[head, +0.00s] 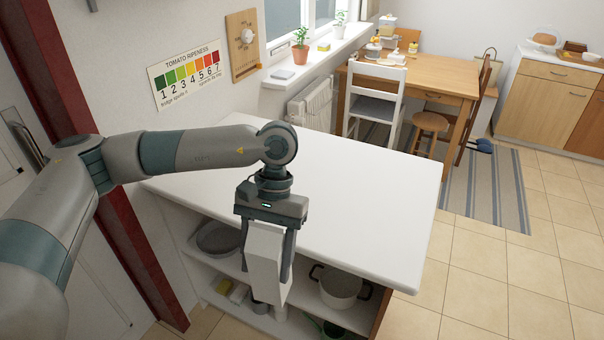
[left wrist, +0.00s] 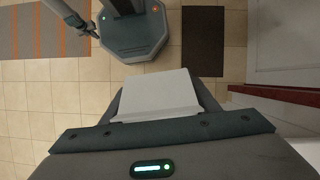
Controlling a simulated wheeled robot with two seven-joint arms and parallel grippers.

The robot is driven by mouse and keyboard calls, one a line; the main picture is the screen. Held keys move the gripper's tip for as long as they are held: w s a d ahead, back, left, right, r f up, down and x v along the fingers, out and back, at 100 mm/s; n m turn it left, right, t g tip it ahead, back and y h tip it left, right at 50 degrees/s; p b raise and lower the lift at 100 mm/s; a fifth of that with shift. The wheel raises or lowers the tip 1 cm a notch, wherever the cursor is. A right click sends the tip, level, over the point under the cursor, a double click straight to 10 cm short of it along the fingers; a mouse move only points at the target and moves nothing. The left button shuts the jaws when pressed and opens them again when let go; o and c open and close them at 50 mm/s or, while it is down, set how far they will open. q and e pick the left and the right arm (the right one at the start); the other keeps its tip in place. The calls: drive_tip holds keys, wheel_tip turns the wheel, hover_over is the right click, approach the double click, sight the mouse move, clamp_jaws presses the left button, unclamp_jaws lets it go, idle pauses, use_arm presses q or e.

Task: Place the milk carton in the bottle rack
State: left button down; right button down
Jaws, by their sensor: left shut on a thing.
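The milk carton (head: 267,262) is a plain white box. My left gripper (head: 266,276) points down and is shut on it, with a dark finger on each side. It holds the carton in front of the near edge of the white counter, before the open shelves. In the left wrist view the carton (left wrist: 158,95) shows between the fingers, with floor beyond it. I cannot make out a bottle rack in either view.
The white counter top (head: 345,190) is bare. A dark red post (head: 110,180) stands at left. Tiled floor (head: 470,270) is open at right.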

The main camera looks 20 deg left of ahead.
drive_tip(key=shift+w+d, duration=0.15)
drive_tip(key=shift+d, duration=0.1)
drive_tip(key=shift+a, duration=0.15)
